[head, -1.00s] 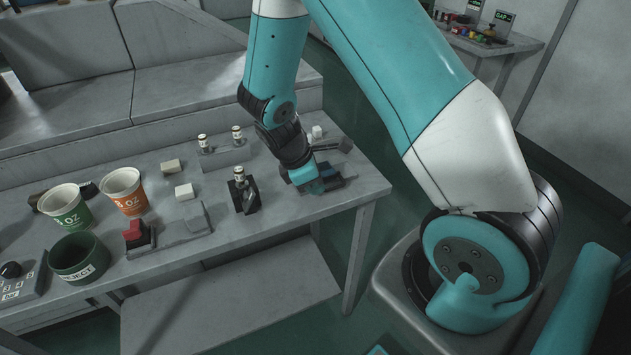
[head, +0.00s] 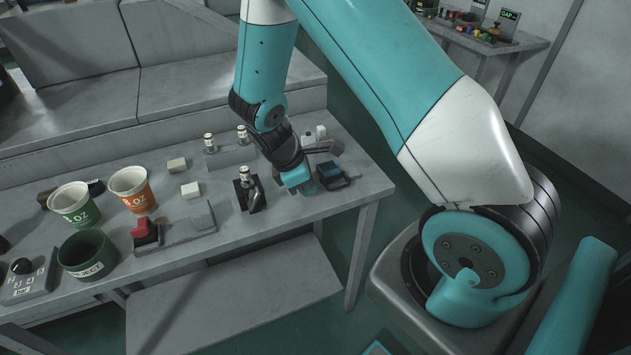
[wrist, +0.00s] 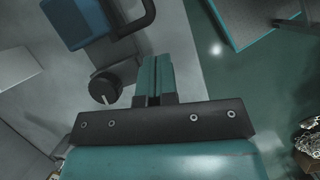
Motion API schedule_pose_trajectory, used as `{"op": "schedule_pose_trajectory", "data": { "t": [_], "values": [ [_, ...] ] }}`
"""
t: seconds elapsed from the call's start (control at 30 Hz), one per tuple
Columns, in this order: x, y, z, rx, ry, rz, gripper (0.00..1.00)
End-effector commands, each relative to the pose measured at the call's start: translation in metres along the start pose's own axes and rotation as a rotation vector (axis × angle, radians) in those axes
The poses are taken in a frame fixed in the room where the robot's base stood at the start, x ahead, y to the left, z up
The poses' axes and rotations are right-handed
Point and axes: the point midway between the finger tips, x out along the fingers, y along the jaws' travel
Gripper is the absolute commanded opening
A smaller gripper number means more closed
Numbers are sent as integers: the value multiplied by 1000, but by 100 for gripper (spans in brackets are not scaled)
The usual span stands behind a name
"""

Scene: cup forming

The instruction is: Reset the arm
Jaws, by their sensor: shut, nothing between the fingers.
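My arm reaches over the grey workbench (head: 300,222) in the head view. My gripper (head: 309,188) points down near the bench's right end, between a small black stand holding a vial (head: 247,190) and a blue-and-dark device (head: 332,176). In the wrist view my gripper (wrist: 155,75) shows its two teal fingers pressed together, with nothing between them. A blue block-like part with a dark handle (wrist: 82,20) and a round dark knob (wrist: 103,88) lie to the left of the fingers there.
A green cup (head: 75,206), an orange cup (head: 131,190) and a dark green reject bin (head: 87,255) stand at the left. Green floor lies beyond the bench's right edge.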

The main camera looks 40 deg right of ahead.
Motion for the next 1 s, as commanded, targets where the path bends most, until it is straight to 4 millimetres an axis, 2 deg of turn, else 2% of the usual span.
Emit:
{"op": "schedule_pose_trajectory", "data": {
  "t": [0.03,0.2,0.4,0.57,0.83,0.93,1.0],
  "values": [
    [-7,0,-6,0,1,2,0],
    [-49,0,-6,2,5,6,0],
    [-87,-1,-7,-1,2,5,0],
    [-100,-1,-6,-1,0,1,0],
    [-107,-4,-5,11,16,0,0],
    [-126,-18,-6,54,86,-1,0],
    [-148,-37,-7,103,170,-10,0]
  ]
}}
